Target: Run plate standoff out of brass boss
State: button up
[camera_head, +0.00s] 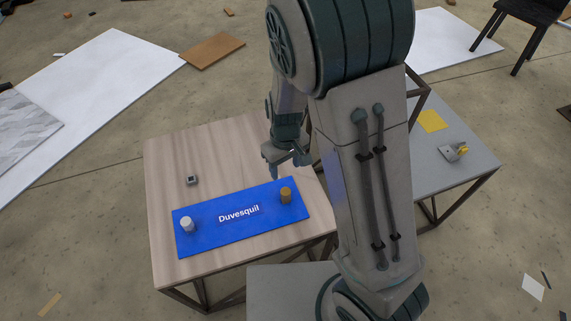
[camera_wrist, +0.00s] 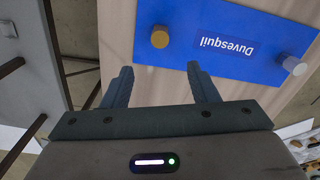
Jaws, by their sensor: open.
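A blue plate marked "Duvesquil" (camera_head: 215,228) lies on the wooden table. At its right end stands a brass-coloured round piece (camera_head: 286,195); at its left end stands a silver-white one (camera_head: 187,224). In the wrist view the plate (camera_wrist: 235,58) appears turned around, with the brass piece (camera_wrist: 160,38) at left and the silver one (camera_wrist: 294,65) at right. My gripper (camera_head: 286,170) is above the table near the brass end of the plate. In the wrist view its fingers (camera_wrist: 162,85) are apart with nothing between them, and the brass piece lies beyond the fingertips.
A small dark-grey block (camera_head: 192,180) sits on the wooden table (camera_head: 165,160) behind the plate. A grey side table (camera_head: 470,175) at right holds a yellow sheet (camera_head: 432,121) and a small grey-and-yellow device (camera_head: 453,152). The back of the wooden table is mostly clear.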

aim_at(285, 191)
notch_tip(285, 191, down, 14)
jog(key=b, duration=0.2)
jog(key=shift+r+b, duration=0.25)
jog(key=shift+b, duration=0.15)
